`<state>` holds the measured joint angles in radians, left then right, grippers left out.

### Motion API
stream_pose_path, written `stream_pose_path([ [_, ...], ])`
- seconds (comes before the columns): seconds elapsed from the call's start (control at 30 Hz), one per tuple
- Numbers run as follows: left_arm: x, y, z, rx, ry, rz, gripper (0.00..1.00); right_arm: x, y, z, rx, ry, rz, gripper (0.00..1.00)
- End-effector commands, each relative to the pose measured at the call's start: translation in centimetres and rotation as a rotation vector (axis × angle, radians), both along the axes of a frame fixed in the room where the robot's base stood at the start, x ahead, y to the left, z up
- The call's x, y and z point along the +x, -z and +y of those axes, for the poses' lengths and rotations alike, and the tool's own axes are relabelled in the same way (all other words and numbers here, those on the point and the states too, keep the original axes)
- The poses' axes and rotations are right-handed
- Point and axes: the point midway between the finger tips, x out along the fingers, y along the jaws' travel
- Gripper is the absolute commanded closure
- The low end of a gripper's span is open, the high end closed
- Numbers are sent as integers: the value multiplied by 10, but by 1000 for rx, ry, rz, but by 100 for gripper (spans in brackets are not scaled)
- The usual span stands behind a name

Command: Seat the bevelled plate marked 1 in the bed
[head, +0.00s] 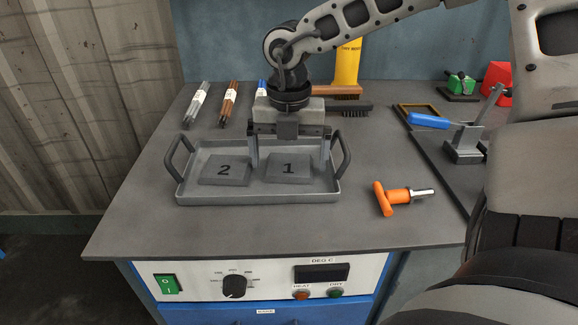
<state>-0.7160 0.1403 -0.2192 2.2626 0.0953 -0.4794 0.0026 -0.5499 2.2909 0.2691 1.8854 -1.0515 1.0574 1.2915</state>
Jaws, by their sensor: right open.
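The grey plate marked 1 (290,174) lies in the right half of a grey metal tray (255,198) with two handles. A similar plate marked 2 (222,175) lies to its left in the tray. My right gripper (290,160) is over the tray, pointing down and open. Its two fingers are spread wide, one near each side of plate 1, and it holds nothing. I cannot tell whether the fingers touch the plate. No bed is clearly recognisable in this view. My left gripper is not in view.
An orange-handled tool (400,196) lies right of the tray. A metal clamp fixture (466,145) and a blue-handled tool (428,120) are farther right. Brushes (350,108) and bundled rods (230,101) lie behind. The bench front (300,225) is clear.

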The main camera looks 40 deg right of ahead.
Motion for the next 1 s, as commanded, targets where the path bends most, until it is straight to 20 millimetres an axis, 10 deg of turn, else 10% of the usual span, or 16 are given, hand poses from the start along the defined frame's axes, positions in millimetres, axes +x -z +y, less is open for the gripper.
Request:
stream_pose_path([
  [0.27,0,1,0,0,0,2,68,0,4,0,0,0,-1,0],
  [0.5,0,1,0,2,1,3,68,0,4,0,-1,-1,-1,67],
  [1.0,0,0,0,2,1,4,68,2,-33,0,-2,-1,-11,68],
])
